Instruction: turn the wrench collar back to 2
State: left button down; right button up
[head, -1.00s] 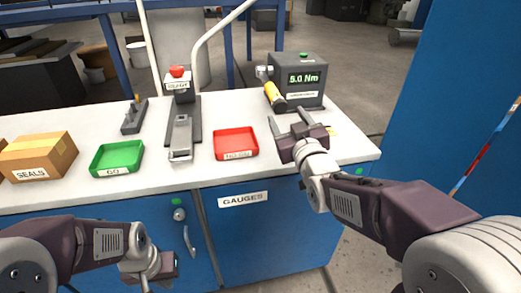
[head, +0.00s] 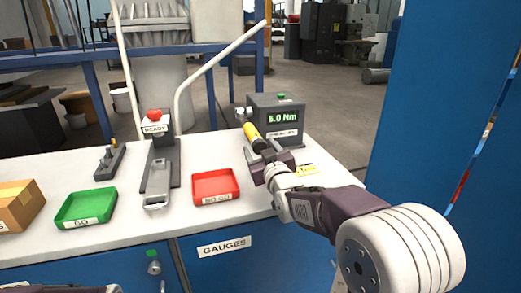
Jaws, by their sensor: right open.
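The torque wrench (head: 251,131) has a yellow handle and a grey head, and leans at the left front of the dark tester box (head: 275,117). The box's green display reads 5.0 Nm. My right gripper (head: 261,146) is open, with its fingers at the near, lower end of the yellow handle. The collar and its number marks are too small to make out, and the fingers partly cover that end. I cannot tell whether the fingers touch the wrench. My left gripper is out of view; only a bit of my left arm shows at the bottom left.
A red tray (head: 215,200) lies left of my right gripper. Further left are a gauge stand with a red button (head: 154,115), a green tray (head: 86,220), a small dark fixture (head: 109,162) and a cardboard box (head: 19,204). A yellow label lies right of my gripper. A blue panel (head: 425,110) stands at the right.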

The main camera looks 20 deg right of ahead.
grip_shut()
